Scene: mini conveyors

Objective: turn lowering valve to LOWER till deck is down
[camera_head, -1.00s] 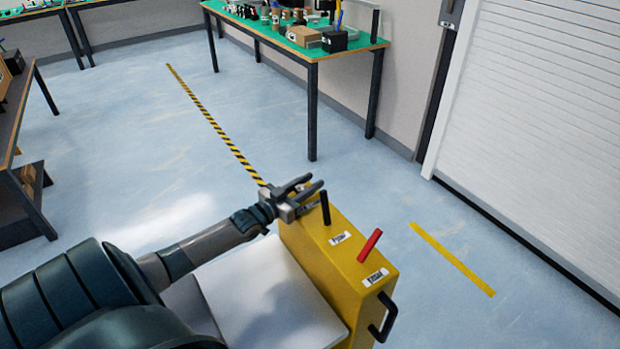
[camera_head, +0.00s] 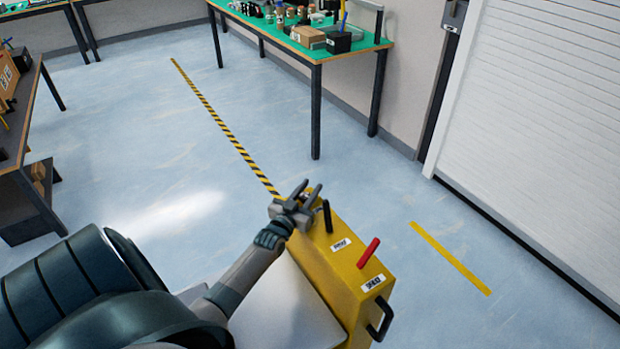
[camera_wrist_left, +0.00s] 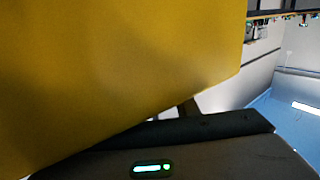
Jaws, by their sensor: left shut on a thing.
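A yellow housing (camera_head: 345,262) carries an upright black lever (camera_head: 327,215) near its far end and a tilted red lever (camera_head: 368,252) nearer me. Each has a small white label beside it, too blurred to read. My left gripper (camera_head: 309,190) is at the far end of the housing, left of the black lever. It is shut on a part there, seemingly the lowering valve, which the fingers mostly hide. The pale deck (camera_head: 288,310) lies left of the housing, partly hidden by my arm. In the left wrist view the yellow housing (camera_wrist_left: 120,70) fills the upper left. My right gripper is out of view.
A black handle (camera_head: 380,318) sticks out of the housing's near end. A green-topped workbench (camera_head: 345,52) with several items stands at the back. A brown bench (camera_head: 30,130) is at the left. Open floor with a yellow stripe (camera_head: 450,258) lies right, before a white shutter (camera_head: 550,130).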

